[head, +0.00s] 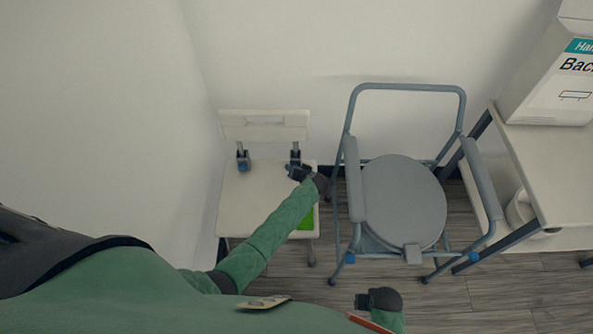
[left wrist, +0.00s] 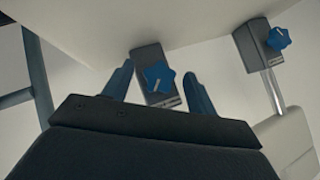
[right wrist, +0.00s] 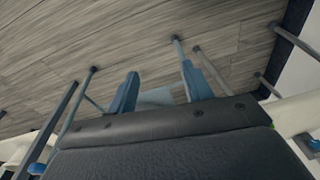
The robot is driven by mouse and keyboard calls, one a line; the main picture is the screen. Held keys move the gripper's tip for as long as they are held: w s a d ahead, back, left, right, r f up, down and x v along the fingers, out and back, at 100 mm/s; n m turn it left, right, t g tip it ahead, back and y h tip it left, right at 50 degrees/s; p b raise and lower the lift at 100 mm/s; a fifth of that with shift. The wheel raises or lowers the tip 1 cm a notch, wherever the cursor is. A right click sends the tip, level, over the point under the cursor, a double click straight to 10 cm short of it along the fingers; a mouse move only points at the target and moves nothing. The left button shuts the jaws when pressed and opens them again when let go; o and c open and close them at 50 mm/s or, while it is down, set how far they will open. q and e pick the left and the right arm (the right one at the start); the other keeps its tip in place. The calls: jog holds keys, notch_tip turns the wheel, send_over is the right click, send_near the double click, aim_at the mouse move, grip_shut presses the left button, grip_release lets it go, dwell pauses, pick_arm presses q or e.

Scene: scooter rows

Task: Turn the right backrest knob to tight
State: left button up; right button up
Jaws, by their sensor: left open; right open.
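A white chair (head: 255,200) with a low backrest (head: 265,125) stands against the wall. Two grey brackets with blue knobs join backrest and seat: the left knob (head: 243,164) is clear, while the right one is mostly hidden by my left gripper (head: 297,171). In the left wrist view, the right knob (left wrist: 158,76), star-shaped with a white line, sits between the open fingers of my left gripper (left wrist: 160,88), with a gap on each side. The left knob (left wrist: 278,38) shows beyond. My right gripper (head: 362,300) is open and empty, low over the floor; its fingers (right wrist: 160,90) show nothing between them but background.
A grey commode chair (head: 405,200) with a tubular frame stands close right of the white chair. A white table (head: 560,165) with a large box (head: 550,80) is at the right. A green item (head: 306,220) shows by the seat's right edge. Wood floor lies in front.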

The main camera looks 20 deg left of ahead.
pick_arm(q)
jog(key=shift+s+d+r, duration=0.3)
jog(key=shift+s+d, duration=0.05)
jog(key=b+v, duration=0.1)
jog(key=v, duration=0.5)
jog(key=shift+s+r+b, duration=0.2)
jog(key=shift+r+b, duration=0.05)
jog(key=shift+b, duration=0.05)
pick_arm(e)
notch_tip(320, 180, up, 7)
jog(key=shift+w+a+f, duration=0.15)
jog(key=shift+w+a, duration=0.1)
jog(key=shift+w, duration=0.2)
pick_arm(q)
jog(key=shift+d, duration=0.1)
jog(key=shift+c, duration=0.3)
pick_arm(e)
jog(key=shift+c, duration=0.2)
